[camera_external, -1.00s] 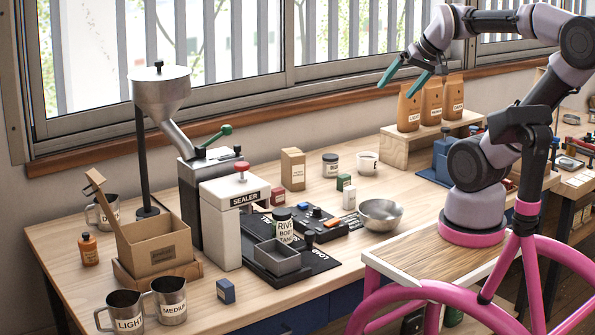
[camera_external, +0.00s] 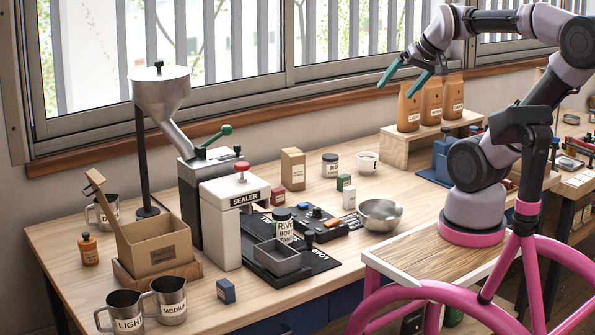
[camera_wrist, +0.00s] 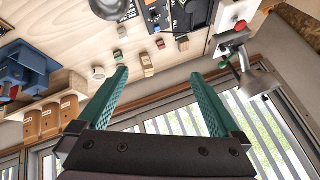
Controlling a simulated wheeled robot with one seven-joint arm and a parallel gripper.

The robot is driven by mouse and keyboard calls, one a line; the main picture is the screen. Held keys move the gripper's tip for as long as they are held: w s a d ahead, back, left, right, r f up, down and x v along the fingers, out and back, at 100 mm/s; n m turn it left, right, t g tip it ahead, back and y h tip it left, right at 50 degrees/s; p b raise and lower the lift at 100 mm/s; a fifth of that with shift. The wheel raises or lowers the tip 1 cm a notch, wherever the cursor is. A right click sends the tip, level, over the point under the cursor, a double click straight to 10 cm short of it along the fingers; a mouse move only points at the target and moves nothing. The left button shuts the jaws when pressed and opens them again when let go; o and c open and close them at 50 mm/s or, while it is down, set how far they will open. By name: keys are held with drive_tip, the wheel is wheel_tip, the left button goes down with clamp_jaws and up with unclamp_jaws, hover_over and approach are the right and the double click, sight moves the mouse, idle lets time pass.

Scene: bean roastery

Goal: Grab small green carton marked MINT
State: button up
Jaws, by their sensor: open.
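A small green carton (camera_external: 343,182) stands on the wooden bench in the external view, behind a small white carton (camera_external: 349,198) and left of a white cup. Its lettering is too small to read. In the wrist view a small green carton (camera_wrist: 117,57) shows near the tip of the left finger, farther off on the bench. My gripper (camera_external: 395,91) is open and empty, held high above the back of the bench, left of the brown bags. The wrist view shows both green fingers (camera_wrist: 159,75) spread apart with nothing between them.
A metal bowl (camera_external: 381,215), a small red box (camera_external: 278,196), a tall brown carton (camera_external: 293,169), a dark-lidded jar (camera_external: 330,165) and the white cup (camera_external: 367,162) stand around the green carton. The sealer (camera_external: 235,220) is to the left.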

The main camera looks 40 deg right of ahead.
drive_tip(key=shift+c, duration=1)
